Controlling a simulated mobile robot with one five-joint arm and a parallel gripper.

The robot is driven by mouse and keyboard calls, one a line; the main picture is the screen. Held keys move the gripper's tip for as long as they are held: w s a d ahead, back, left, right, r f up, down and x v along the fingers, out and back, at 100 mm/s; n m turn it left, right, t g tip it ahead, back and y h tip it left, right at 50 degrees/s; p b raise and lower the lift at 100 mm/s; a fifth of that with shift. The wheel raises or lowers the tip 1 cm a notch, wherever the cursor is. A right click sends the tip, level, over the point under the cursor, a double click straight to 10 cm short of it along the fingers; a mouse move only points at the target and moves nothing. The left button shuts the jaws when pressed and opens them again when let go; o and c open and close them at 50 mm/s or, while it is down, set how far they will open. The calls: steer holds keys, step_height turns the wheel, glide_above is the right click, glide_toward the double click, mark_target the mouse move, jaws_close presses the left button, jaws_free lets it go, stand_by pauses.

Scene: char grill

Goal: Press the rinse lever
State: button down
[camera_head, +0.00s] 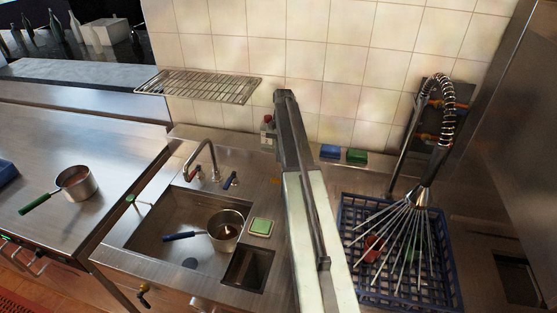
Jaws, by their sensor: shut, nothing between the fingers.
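A rinse sprayer (424,196) hangs at the right from a coiled spring hose (448,115). Its dark handle (437,165) slants down to a metal head, and the lever cannot be told apart from it at this size. Pale straight streaks, like water jets, fan down from the head into a blue rack (346,212). My arm rises through the middle of the picture, left of the rack and apart from the sprayer. No gripper fingers can be made out.
A sink (150,238) with a blue-handled pan (223,243) and a tap (205,150) lies left of my arm. Green and blue sponges (356,156) lie by the tiled wall. A wire shelf (200,86) juts out above. A metal panel (500,150) bounds the right side.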

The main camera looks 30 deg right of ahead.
steer(key=b+x, duration=0.6)
steer(key=x, duration=0.1)
steer(key=shift+f, duration=0.35)
steer(key=shift+r, duration=0.1)
steer(key=shift+a, duration=0.15)
